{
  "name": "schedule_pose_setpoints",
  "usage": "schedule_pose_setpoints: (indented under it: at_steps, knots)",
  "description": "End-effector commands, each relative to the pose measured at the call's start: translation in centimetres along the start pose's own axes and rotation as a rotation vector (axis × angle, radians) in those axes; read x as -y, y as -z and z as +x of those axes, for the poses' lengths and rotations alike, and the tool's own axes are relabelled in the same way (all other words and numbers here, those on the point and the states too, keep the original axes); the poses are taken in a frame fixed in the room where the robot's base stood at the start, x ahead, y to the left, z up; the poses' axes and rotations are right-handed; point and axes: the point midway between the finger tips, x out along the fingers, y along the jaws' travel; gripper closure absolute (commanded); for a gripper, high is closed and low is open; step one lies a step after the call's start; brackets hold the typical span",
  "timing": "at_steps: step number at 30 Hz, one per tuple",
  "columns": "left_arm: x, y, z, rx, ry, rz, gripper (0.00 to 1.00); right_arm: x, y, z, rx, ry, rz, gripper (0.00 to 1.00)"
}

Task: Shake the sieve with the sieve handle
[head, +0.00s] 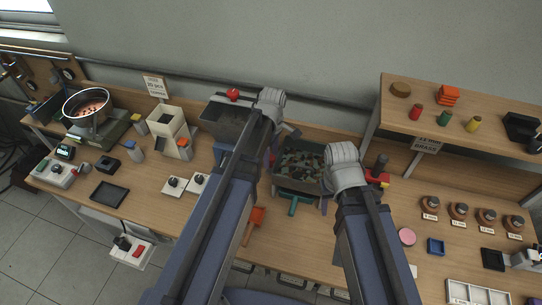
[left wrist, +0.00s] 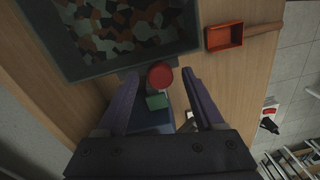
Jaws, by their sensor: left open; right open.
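The sieve (head: 300,160) is a dark rectangular tray with mottled green, brown and cream pieces, at the table's middle. In the left wrist view the sieve (left wrist: 68,62) fills the upper left. In the head view my left gripper (head: 272,153) is just left of the sieve. My right gripper (head: 343,168) is at the sieve's right side; its fingertips are mostly hidden.
A grey bin (head: 222,124) stands left of my left gripper. An orange scoop with a wooden handle (left wrist: 225,38) lies in front of the sieve. A teal handle (head: 293,204) shows below the sieve. A raised shelf (head: 455,100) stands at the back right.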

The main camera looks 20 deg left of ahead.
Motion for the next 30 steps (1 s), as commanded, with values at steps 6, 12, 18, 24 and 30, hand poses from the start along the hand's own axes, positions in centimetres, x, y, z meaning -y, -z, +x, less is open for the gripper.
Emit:
schedule_pose_setpoints:
  at_steps: [6, 12, 18, 24, 30]
  knots:
    - [0.0, 0.0, -0.02, 0.0, 0.0, 0.0, 0.51, 0.0, 0.0, -0.02, 0.0, 0.0, 0.0, 0.5]
    - [0.0, 0.0, -0.02, 0.0, 0.0, 0.0, 0.73, 0.0, 0.0, -0.02, 0.0, 0.0, 0.0, 0.5]
    - [0.0, -0.01, -0.01, 0.0, 0.0, 0.0, 0.96, 0.0, 0.0, -0.01, 0.0, 0.0, 0.0, 0.5]
    - [0.0, 0.0, -0.01, 0.0, 0.0, 0.0, 1.0, 0.0, 0.0, -0.01, 0.0, 0.0, 0.0, 0.5]
    - [0.0, 0.0, -0.01, 0.0, 0.0, 0.0, 1.0, 0.0, 0.0, -0.01, 0.0, 0.0, 0.0, 0.5]
